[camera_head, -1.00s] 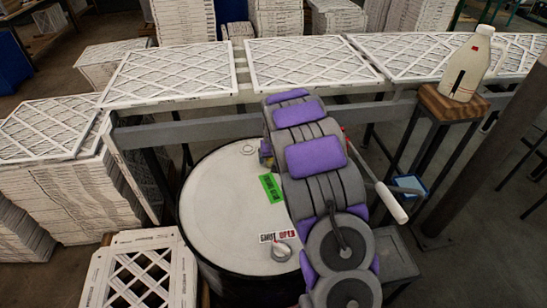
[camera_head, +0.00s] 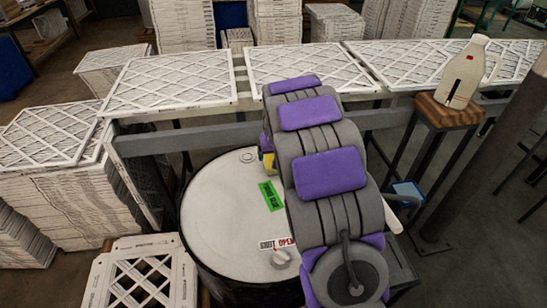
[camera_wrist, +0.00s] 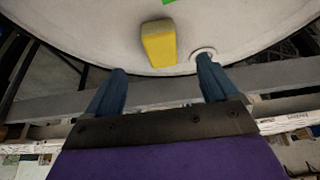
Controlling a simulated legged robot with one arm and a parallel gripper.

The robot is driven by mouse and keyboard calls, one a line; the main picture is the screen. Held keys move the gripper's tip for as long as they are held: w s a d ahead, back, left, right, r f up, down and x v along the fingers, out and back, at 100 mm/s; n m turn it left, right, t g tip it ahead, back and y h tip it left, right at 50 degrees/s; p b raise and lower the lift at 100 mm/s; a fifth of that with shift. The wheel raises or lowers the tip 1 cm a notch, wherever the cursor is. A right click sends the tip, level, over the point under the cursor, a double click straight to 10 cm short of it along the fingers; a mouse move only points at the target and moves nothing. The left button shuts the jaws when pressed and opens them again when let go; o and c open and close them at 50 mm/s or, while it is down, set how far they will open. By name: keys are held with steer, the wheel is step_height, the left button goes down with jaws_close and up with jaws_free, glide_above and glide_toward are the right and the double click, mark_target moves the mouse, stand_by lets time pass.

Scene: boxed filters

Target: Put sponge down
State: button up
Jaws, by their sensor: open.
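The yellow sponge (camera_wrist: 158,43) sits on the pale drum lid, near its rim, in the wrist view. A small yellow patch of it (camera_head: 268,161) shows in the head view, at the lid's far edge beside my arm. My gripper (camera_wrist: 160,65) is open, its two blue fingers spread apart. The sponge is just beyond the fingertips, between their lines, and neither finger visibly touches it. The white-topped drum (camera_head: 225,205) is left of my purple and grey arm, which hides part of the lid and my gripper in the head view.
A grey rail (camera_head: 190,133) and a row of framed filters (camera_head: 170,80) run behind the drum. A white jug (camera_head: 462,72) stands on a wooden-topped stand (camera_head: 447,112) at right. Filter stacks (camera_head: 75,200) stand at left. Much of the lid's left side is clear.

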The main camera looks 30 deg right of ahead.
steer(key=s+a+r+g, duration=0.1)
steer(key=s+a+r, duration=0.25)
steer(key=s, duration=0.35)
steer(key=s+a+r+n+g+y, duration=0.1)
steer(key=s+a+r, duration=0.25)
steer(key=s, duration=0.25)
steer(key=s+a+r+g, duration=0.1)
steer(key=s+a+r, duration=0.1)
steer(key=s+a, duration=0.4)
steer(key=s+a+r+n+g, duration=0.1)
steer(key=s+a, duration=0.1)
steer(key=s, duration=1)
steer(key=s+a+r+n+g, duration=0.1)
steer(key=s+a+g, duration=0.1)
steer(key=s, duration=1.1)
steer(key=shift+s+a, duration=0.2)
steer(key=shift+a, duration=0.1)
steer(key=shift+o, duration=0.2)
